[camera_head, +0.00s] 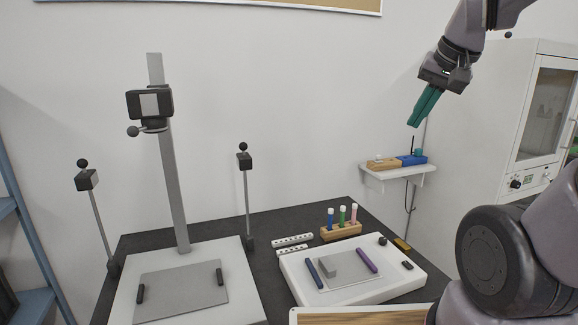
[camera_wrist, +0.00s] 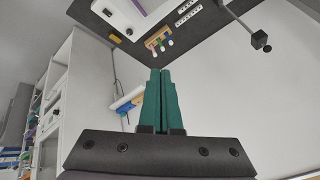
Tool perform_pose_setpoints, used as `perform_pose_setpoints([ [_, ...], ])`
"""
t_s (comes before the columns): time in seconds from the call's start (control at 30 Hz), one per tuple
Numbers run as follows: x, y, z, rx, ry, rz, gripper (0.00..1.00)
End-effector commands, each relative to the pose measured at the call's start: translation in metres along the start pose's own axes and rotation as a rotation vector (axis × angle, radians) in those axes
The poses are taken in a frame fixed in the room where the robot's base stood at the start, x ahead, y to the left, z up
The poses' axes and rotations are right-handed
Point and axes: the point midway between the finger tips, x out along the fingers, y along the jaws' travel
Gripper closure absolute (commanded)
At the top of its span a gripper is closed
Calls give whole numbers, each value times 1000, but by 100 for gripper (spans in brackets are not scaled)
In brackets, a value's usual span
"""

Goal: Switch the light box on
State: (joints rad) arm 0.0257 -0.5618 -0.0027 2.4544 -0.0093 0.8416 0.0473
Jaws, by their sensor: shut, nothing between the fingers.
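The light box (camera_head: 375,287) is a low white box at the right of the dark table. A grey sheet, a grey block, a dark blue stick and a purple stick lie on its top. A black knob (camera_head: 382,240) and a small black piece (camera_head: 407,265) sit at its right side; I cannot tell which is the switch. No glow shows on its top. My gripper (camera_head: 413,122) is shut and empty, high above the wall shelf and well away from the box. In the wrist view my gripper (camera_wrist: 160,72) has its green fingers together, and part of the light box (camera_wrist: 122,14) shows at the top.
A wooden rack (camera_head: 341,231) with coloured tubes stands behind the box. A camera stand (camera_head: 168,160) with two lamps is at left. A wall shelf (camera_head: 398,173) holds a wooden and a blue block. A white cabinet (camera_head: 480,120) stands at right. Air above the box is clear.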

Motion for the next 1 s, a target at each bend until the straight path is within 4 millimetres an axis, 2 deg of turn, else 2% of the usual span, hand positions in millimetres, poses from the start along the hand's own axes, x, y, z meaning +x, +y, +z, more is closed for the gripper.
perform_pose_setpoints([
  [0.03, -14, -2, 9, -14, 20, -22, 100],
  [0.1, -26, -4, 19, -29, 35, -42, 100],
  [0.3, -41, -5, 34, -49, 52, -71, 100],
  [0.83, -41, -5, 34, -47, 51, -70, 100],
  [1.0, -26, -4, 21, -1, 25, -43, 100],
])
